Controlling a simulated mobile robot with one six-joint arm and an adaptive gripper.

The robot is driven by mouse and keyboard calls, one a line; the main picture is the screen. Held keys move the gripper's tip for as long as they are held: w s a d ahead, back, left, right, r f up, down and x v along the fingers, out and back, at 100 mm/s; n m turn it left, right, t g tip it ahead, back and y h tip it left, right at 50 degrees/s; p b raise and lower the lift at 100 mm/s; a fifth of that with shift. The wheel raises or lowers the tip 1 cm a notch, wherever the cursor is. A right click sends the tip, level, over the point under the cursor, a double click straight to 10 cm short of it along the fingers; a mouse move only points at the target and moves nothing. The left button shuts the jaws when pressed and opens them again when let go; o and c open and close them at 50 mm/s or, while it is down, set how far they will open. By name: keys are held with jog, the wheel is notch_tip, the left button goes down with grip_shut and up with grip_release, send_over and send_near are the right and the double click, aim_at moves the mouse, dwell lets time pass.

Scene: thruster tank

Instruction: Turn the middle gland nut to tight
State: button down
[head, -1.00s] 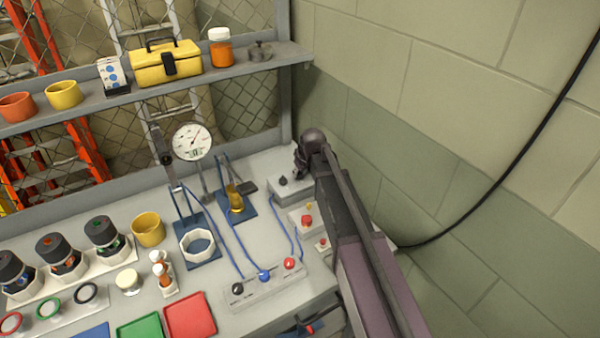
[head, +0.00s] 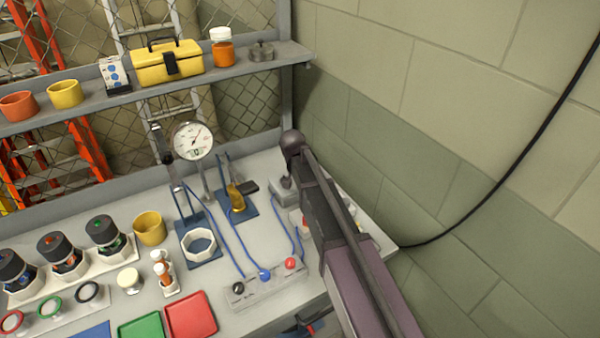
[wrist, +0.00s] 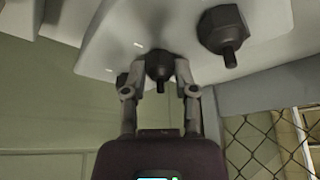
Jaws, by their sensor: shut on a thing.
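In the wrist view, a dark gland nut (wrist: 159,66) with a short stub sticks out of a pale plate (wrist: 128,40). My gripper (wrist: 157,78) has one finger on each side of this nut and is shut on it. The fingers partly cover its sides. A second dark hex nut (wrist: 222,32) with a stub stands to the right, apart from my fingers. A dark shape shows behind the left finger, too covered to make out. Small white marks show on the plate near the held nut. In the head view, my arm hides the gripper and the nuts.
In the head view, the bench (head: 225,265) holds a dial gauge (head: 192,141), a switch box (head: 262,284) with blue cables, and red (head: 191,315) and green trays (head: 141,328). A shelf (head: 200,80) runs above. A block wall (head: 430,120) stands close on the right.

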jog(key=shift+m+h, duration=0.5)
jog(key=shift+m, duration=0.6)
jog(key=shift+g, duration=0.3)
jog(key=shift+c, duration=2)
grip_release()
jog(key=shift+n, duration=0.4)
